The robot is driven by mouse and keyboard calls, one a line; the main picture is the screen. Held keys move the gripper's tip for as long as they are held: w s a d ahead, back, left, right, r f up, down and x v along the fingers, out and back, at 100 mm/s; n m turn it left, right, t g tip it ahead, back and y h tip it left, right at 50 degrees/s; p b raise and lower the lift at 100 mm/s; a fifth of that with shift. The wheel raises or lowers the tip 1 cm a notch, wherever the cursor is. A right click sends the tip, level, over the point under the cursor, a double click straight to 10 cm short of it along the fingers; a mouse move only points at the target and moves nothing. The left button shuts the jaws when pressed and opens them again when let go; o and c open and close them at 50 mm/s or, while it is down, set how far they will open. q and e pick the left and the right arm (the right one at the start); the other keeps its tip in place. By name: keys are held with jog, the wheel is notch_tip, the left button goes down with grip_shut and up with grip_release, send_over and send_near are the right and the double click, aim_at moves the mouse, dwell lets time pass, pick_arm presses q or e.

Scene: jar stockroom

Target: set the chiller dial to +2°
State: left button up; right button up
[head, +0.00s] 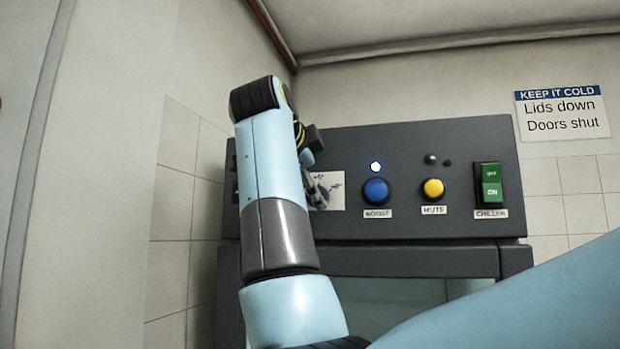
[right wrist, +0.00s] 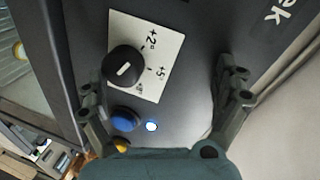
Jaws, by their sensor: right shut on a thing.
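The chiller dial (right wrist: 123,66) is a round black knob with a white line, on a white card (right wrist: 172,50) marked +2° and +5°. In the right wrist view its line points toward the printed side of the card; I cannot tell exactly which mark it meets. My right gripper (right wrist: 165,88) is shut on the dial, which sits close by the left finger in that view. In the head view the right gripper (head: 316,186) is at the card (head: 330,190), and my arm hides the dial. My left gripper is not in view.
The dark panel (head: 400,140) carries a blue BOOST button (head: 376,191) under a lit lamp (head: 375,167), a yellow MUTE button (head: 433,189) and a green CHILLER switch (head: 491,185) reading ON. A glass-fronted case (head: 400,262) is below. A sign (head: 562,113) hangs at right.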

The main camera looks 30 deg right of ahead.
jog(key=shift+s+a+r, duration=0.3)
jog(key=shift+s, duration=0.15)
jog(key=shift+s+a+r, duration=0.25)
jog(key=shift+s, duration=0.2)
jog(key=shift+c, duration=1.2)
jog(key=shift+s+a+f, duration=0.1)
jog(key=shift+s+a, duration=0.05)
jog(key=shift+s, duration=0.05)
jog(key=f+b+v, duration=0.2)
jog(key=b+v, duration=0.8)
jog(key=b, duration=0.9)
jog(key=shift+a, duration=0.35)
